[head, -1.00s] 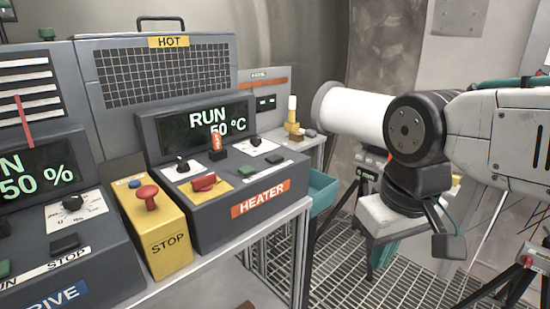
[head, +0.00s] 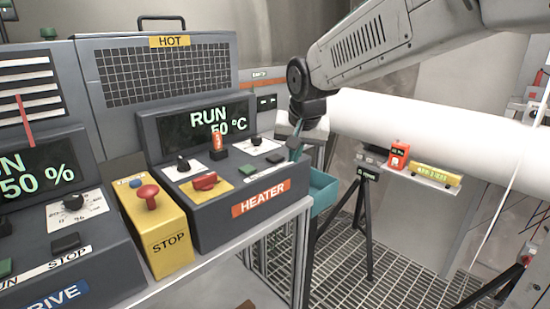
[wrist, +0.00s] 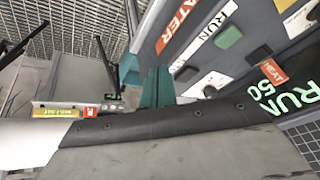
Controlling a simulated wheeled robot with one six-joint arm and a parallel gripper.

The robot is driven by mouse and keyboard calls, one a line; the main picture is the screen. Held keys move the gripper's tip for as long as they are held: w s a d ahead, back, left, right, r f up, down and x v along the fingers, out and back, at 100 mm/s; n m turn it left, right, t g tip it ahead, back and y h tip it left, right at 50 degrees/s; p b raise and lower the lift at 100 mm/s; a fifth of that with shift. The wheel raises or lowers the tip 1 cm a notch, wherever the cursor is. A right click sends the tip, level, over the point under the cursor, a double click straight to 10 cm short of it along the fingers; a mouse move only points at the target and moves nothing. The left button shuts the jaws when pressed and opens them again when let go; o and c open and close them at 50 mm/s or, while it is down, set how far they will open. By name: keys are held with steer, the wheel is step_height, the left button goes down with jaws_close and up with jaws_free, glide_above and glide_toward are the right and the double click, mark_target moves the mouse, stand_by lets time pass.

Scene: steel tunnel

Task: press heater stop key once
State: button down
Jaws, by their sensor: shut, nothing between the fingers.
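The grey heater box (head: 215,225) stands on the bench with an orange HEATER label and a display reading RUN 50 °C. Its dark stop key (head: 275,158) lies on the top panel, right of the green run key (head: 247,170). In the wrist view the dark stop key (wrist: 187,74) sits just right of my teal fingertips, with the green run key (wrist: 228,36) farther up. My gripper (head: 295,152) is shut and empty, pointing down by the heater's right end. It also shows in the wrist view (wrist: 158,72). I cannot see contact with the key.
A red selector (head: 205,181), knobs and an upright HEAT tag (head: 217,142) share the panel. The yellow STOP box (head: 158,232) with a red button stands left, beside the drive box (head: 70,250). A teal bin (head: 322,190) hangs at right; a white pipe (head: 430,130) runs behind.

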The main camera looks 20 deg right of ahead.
steer(key=w+r+m+t, duration=0.2)
steer(key=w+r, duration=0.1)
steer(key=w, duration=0.4)
step_height(320, 180, up, 4)
steer(key=m+t, duration=0.2)
steer(key=m, duration=0.1)
glide_above(276, 159)
steer(key=shift+f, duration=0.15)
steer(key=shift+f, duration=4.45)
steer(key=shift+f, duration=0.1)
steer(key=shift+f, duration=0.3)
